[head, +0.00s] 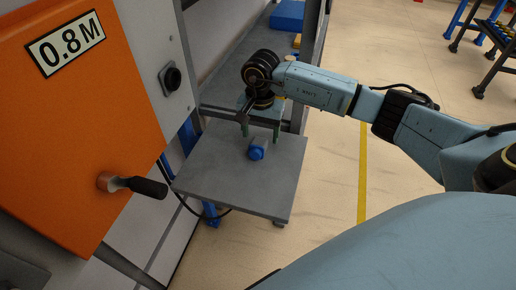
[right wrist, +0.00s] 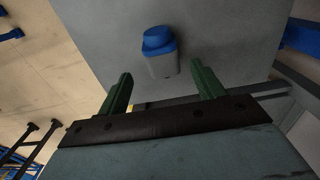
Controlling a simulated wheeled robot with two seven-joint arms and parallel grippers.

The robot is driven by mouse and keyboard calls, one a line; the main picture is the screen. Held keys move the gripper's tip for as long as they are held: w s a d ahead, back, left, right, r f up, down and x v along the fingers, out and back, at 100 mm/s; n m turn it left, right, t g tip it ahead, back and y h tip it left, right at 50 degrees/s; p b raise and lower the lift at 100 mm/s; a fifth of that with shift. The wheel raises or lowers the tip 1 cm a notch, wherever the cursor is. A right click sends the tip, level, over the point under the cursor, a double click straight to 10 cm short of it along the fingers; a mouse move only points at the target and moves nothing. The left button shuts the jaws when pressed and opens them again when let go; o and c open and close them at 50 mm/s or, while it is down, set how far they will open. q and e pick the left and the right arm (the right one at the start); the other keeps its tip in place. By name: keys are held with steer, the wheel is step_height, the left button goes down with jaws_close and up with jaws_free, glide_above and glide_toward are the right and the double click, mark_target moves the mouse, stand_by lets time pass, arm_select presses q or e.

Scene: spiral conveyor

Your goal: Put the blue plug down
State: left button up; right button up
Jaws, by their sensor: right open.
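The blue plug (head: 257,152) lies on a small grey platform (head: 240,190) in the head view. In the right wrist view the plug (right wrist: 159,53) shows a blue cap and a grey body, with nothing gripping it. My right gripper (head: 262,135) is just behind the plug in the head view. In the right wrist view its two green fingers (right wrist: 164,82) are apart and empty, with the plug a little beyond their tips. My left gripper is not in view.
An orange box (head: 75,120) marked 0.8M with a black-handled crank (head: 135,185) stands left of the platform. A blue block (head: 287,15) lies farther back on the conveyor. Open floor (head: 330,170) with a yellow line is to the right.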

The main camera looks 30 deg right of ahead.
mark_target(259, 142)
steer(key=f, duration=0.4)
steer(key=shift+w+f+b, duration=0.2)
steer(key=shift+w+b, duration=0.05)
steer(key=shift+b, duration=0.05)
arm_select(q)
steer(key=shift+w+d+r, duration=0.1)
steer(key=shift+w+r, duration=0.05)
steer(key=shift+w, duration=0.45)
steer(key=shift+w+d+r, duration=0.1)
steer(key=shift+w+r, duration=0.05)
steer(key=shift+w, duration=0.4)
arm_select(e)
steer(key=shift+c, duration=0.5)
steer(key=shift+r, duration=0.1)
steer(key=c, duration=1.1)
